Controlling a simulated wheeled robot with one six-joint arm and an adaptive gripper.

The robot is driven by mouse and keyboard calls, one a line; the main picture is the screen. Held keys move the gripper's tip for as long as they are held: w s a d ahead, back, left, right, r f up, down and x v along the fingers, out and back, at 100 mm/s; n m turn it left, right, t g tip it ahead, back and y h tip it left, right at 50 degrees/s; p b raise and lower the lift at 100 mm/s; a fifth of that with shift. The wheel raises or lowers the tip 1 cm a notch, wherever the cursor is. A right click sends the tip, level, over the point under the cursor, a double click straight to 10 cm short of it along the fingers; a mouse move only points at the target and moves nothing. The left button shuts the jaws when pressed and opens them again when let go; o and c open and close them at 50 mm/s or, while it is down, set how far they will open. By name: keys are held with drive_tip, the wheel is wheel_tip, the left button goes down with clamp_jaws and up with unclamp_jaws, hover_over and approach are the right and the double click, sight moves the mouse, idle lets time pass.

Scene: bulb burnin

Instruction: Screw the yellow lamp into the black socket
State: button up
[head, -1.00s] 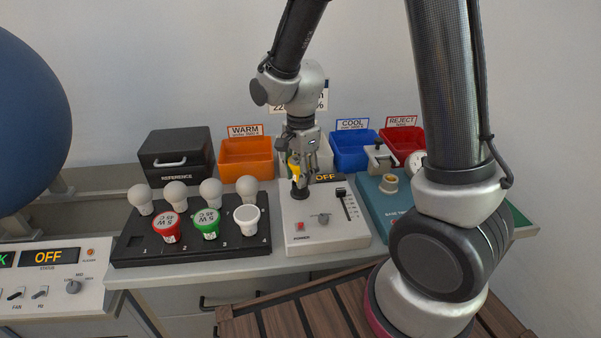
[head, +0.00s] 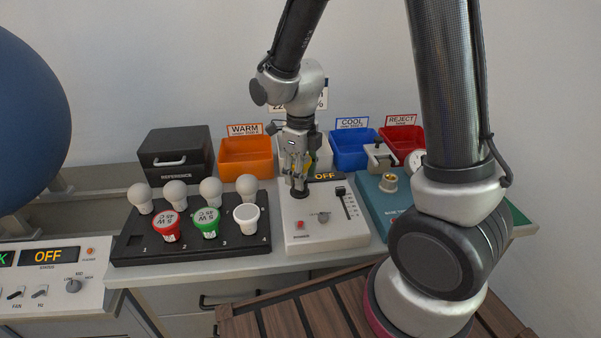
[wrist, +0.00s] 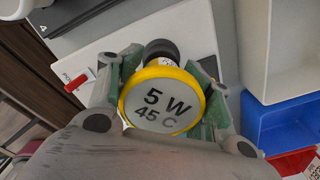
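The yellow lamp (wrist: 163,102), with a round face marked "5 W 45 C", sits between the two fingers of my gripper (wrist: 160,97) in the wrist view. The fingers' green pads are close to its rim on both sides. In the head view my gripper (head: 298,172) is over the black socket (head: 299,191) on the white tester, and mostly hides the yellow lamp (head: 308,167). The black socket (wrist: 161,48) also shows just beyond the lamp in the wrist view. I cannot tell how deep the lamp's base sits in the socket.
A black tray (head: 190,247) with white bulbs, a red lamp (head: 166,226), a green lamp (head: 206,222) and a white lamp (head: 247,219) stands to the left. Orange (head: 246,158), blue (head: 354,150) and red bins (head: 403,140) stand behind. A blue-green fixture (head: 378,200) is at right.

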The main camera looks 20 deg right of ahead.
drive_tip(key=shift+o, duration=0.6)
drive_tip(key=n, duration=0.6)
drive_tip(key=shift+w, duration=0.1)
drive_tip(key=n, duration=0.7)
drive_tip(key=shift+n, duration=0.4)
drive_tip(key=n, duration=0.5)
drive_tip(key=shift+w+n, duration=0.15)
drive_tip(key=shift+n, duration=0.15)
drive_tip(key=n, duration=0.3)
drive_tip(key=shift+n, duration=0.3)
